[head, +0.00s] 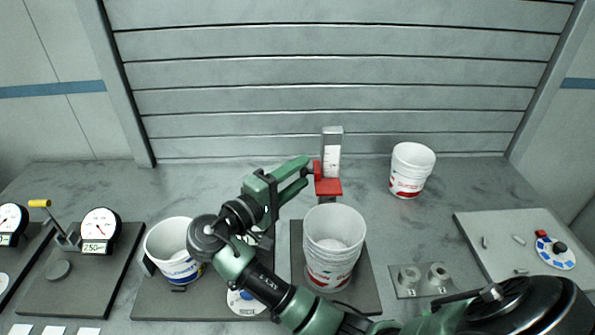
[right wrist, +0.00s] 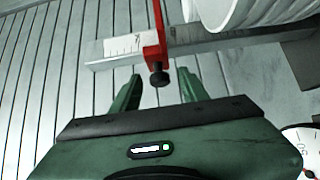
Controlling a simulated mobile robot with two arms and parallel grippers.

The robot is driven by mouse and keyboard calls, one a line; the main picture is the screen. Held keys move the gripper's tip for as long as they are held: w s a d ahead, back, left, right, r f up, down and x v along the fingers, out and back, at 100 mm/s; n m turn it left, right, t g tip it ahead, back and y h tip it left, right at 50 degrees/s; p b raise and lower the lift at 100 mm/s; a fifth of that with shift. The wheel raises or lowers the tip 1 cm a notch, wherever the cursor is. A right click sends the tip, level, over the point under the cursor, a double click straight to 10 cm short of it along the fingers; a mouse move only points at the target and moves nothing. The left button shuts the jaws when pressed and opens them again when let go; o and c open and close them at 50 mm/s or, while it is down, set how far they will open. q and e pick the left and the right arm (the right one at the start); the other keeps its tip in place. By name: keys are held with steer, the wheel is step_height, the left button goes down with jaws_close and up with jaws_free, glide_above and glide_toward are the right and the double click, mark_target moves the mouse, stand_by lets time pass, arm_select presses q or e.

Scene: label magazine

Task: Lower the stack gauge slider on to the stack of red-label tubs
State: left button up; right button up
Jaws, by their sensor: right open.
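The stack gauge post (head: 333,150), a pale upright with a scale, stands behind the stack of red-label tubs (head: 331,262). Its red slider (head: 328,187) shows just above the stack's rim in the head view. In the right wrist view the slider (right wrist: 158,28) crosses the scale and carries a black knob (right wrist: 159,78). My right gripper (head: 309,171) is open beside the slider. In the right wrist view its fingertips (right wrist: 161,78) lie either side of the knob, with gaps visible. The slider's exact height over the tubs is hard to tell. My left gripper is not in view.
A blue-label tub (head: 170,238) stands left, partly behind my right arm. A plate with two round fittings (head: 422,282) and a grey board (head: 490,228) lie right. Dial gauges (head: 100,226) stand left. A slatted wall closes the back.

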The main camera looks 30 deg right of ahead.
jaws_close()
step_height(320, 180, down, 4)
steer(key=b, duration=0.2)
steer(key=shift+f+b, duration=0.15)
steer(key=shift+b, duration=0.25)
jaws_free()
steer(key=shift+a, duration=0.15)
